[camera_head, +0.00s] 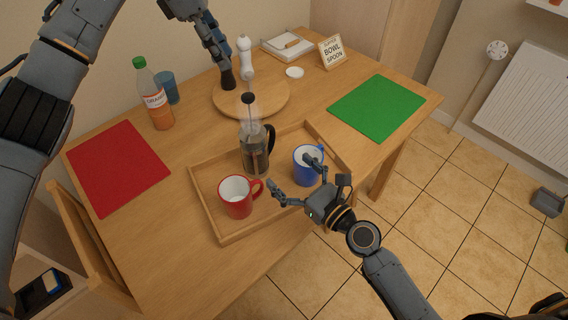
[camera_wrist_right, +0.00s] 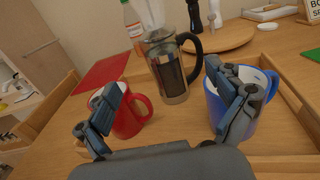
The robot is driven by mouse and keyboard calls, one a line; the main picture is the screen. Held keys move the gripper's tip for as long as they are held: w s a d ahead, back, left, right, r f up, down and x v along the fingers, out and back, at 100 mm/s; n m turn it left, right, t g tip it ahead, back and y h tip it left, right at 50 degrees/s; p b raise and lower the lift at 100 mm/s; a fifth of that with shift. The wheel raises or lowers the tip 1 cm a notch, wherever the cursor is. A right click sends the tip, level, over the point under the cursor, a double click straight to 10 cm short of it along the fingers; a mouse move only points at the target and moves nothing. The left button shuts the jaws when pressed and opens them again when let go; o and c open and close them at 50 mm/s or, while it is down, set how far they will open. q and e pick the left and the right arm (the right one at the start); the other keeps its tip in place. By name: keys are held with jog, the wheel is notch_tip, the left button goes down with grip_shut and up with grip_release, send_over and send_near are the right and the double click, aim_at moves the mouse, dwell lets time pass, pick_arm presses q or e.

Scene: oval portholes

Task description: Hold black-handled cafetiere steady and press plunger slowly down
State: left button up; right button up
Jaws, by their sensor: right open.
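The black-handled cafetiere (camera_head: 255,158) stands upright on the wooden tray (camera_head: 210,215), with dark coffee in its glass. Its plunger knob (camera_head: 248,98) is up on a rod, well above the lid. Its handle faces right. In the right wrist view the cafetiere (camera_wrist_right: 170,75) stands ahead, its top cut off. My right gripper (camera_head: 290,173) is open and empty, in front of the cafetiere, with its fingers spread towards the two mugs. My left gripper (camera_head: 216,48) is high at the back, near the dark mill; its finger opening is unclear.
A red mug (camera_head: 236,198) and a blue mug (camera_head: 306,168) stand on the tray, flanking the approach. Behind are a round board (camera_head: 270,104) with a white mill (camera_head: 246,60) and a dark mill (camera_head: 228,79), a bottle (camera_head: 157,100) and a blue cup (camera_head: 168,86).

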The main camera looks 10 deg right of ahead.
aim_at(254, 138)
jog(key=x, duration=1.3)
jog(key=shift+w+a, duration=0.2)
jog(key=shift+w, duration=0.1)
jog(key=shift+c, duration=0.3)
